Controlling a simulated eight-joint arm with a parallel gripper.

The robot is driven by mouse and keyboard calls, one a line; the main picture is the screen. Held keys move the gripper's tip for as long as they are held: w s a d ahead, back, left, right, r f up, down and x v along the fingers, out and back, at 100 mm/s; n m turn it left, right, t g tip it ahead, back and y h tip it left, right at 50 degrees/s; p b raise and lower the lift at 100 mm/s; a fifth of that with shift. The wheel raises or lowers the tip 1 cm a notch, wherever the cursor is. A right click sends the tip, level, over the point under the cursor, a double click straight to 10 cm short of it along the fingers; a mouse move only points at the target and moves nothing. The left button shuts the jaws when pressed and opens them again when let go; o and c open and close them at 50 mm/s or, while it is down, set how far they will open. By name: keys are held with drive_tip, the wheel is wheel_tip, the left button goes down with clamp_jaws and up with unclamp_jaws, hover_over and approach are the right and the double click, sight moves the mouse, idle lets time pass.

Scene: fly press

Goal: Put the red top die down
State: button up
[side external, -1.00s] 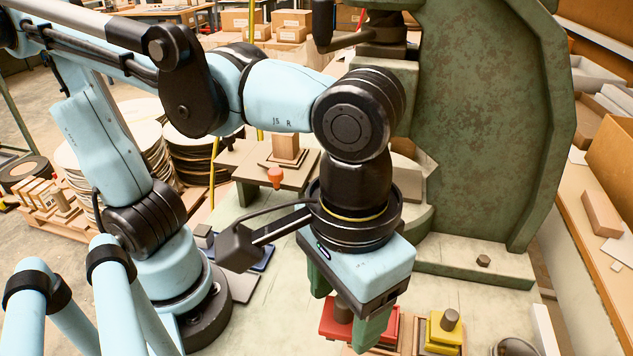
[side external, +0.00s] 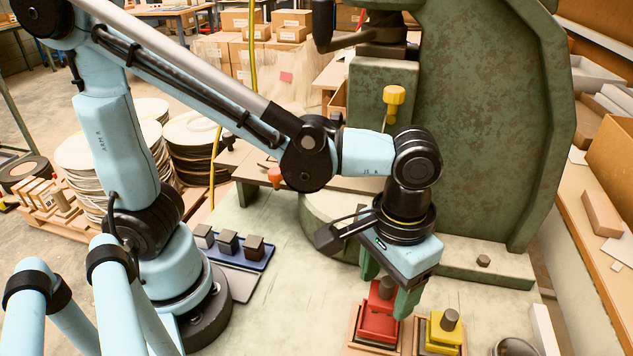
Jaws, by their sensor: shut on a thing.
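My gripper (side external: 389,287) has its green fingers shut around the grey shank of the red top die (side external: 381,302). The die is upright, directly over a wider red block (side external: 378,327) on a wooden board. I cannot tell whether the top die touches that block or hangs just above it. The fingers hide part of the shank and the die's right side.
A yellow die set (side external: 443,333) with a grey shank stands close to the right. A round metal bowl (side external: 515,346) is at the bottom right. The green press (side external: 480,130) rises behind. A blue tray (side external: 250,262) with dark blocks lies left on the bench.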

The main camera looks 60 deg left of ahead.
sight(383, 300)
drive_tip(key=shift+f, duration=1.8)
drive_tip(key=shift+f, duration=0.1)
drive_tip(key=o, duration=1.2)
wheel_tip(383, 300, up, 12)
drive_tip(key=shift+f, duration=0.1)
drive_tip(key=shift+a, duration=0.15)
drive_tip(key=w+a+f+t, duration=0.1)
drive_tip(key=a+t, duration=0.1)
drive_tip(key=a, duration=0.4)
drive_tip(key=w+a+f+t, duration=0.1)
drive_tip(key=a+t, duration=0.1)
drive_tip(key=a, duration=0.4)
drive_tip(key=w+a+f+t, duration=0.1)
drive_tip(key=a+t, duration=0.2)
drive_tip(key=a, duration=0.3)
drive_tip(key=shift+w+f, duration=0.25)
